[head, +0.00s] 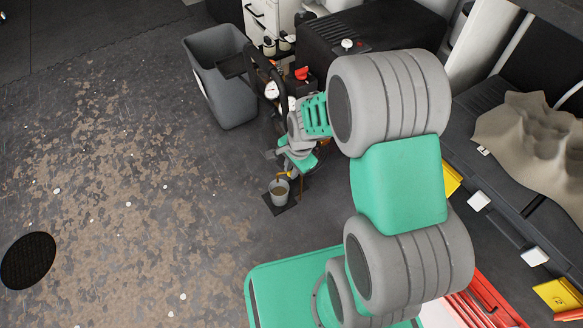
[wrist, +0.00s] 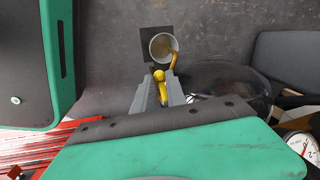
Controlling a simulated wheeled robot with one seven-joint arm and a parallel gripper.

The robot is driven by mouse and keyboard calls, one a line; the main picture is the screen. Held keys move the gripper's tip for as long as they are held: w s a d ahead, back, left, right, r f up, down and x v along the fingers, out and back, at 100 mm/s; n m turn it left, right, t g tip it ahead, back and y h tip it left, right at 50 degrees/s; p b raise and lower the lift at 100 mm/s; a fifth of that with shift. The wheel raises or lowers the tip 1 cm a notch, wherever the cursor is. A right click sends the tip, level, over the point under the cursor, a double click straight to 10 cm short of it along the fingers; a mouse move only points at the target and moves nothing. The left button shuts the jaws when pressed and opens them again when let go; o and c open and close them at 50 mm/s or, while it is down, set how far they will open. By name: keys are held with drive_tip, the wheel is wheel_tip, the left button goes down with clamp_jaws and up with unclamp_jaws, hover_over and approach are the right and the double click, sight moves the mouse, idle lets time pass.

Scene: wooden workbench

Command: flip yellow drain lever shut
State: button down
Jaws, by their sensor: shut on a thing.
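The yellow drain lever (wrist: 162,88) lies between the two fingers of my gripper (wrist: 159,80) in the wrist view. The fingers are shut on it. A yellow spout (wrist: 174,60) curves over a grey cup (wrist: 163,46) just beyond the fingertips. The cup shows brownish contents and stands on a dark square mat (wrist: 147,44). In the head view my gripper (head: 283,152) is low beside the machine, and the cup (head: 279,191) stands on the floor below it. The lever's exact angle is hard to tell.
A grey bin (head: 222,75) stands left of the machine. A pressure gauge (wrist: 301,145) and a dark rounded vessel (wrist: 230,88) are close to my gripper's right in the wrist view. A dark round drain cover (head: 28,260) lies at far left. The floor at left is mostly clear.

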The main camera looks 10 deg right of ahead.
drive_tip(key=shift+s+d+n+g+y+p, duration=0.3)
drive_tip(key=shift+d+n+p, duration=0.65)
drive_tip(key=shift+n, duration=1.3)
drive_tip(key=shift+s+d+n+g+y+p, duration=0.1)
drive_tip(key=shift+s+d+n+g+p, duration=0.4)
drive_tip(key=shift+n+p, duration=1.2)
drive_tip(key=shift+s+d+n+g+y+p, duration=0.25)
drive_tip(key=shift+d+n+p, duration=0.5)
drive_tip(key=shift+n, duration=2)
drive_tip(key=shift+d, duration=0.2)
drive_tip(key=shift+w, duration=0.1)
drive_tip(key=c, duration=1.5)
unclamp_jaws()
drive_tip(key=p+v, duration=0.2)
drive_tip(key=v, duration=0.6)
drive_tip(key=shift+a, duration=0.1)
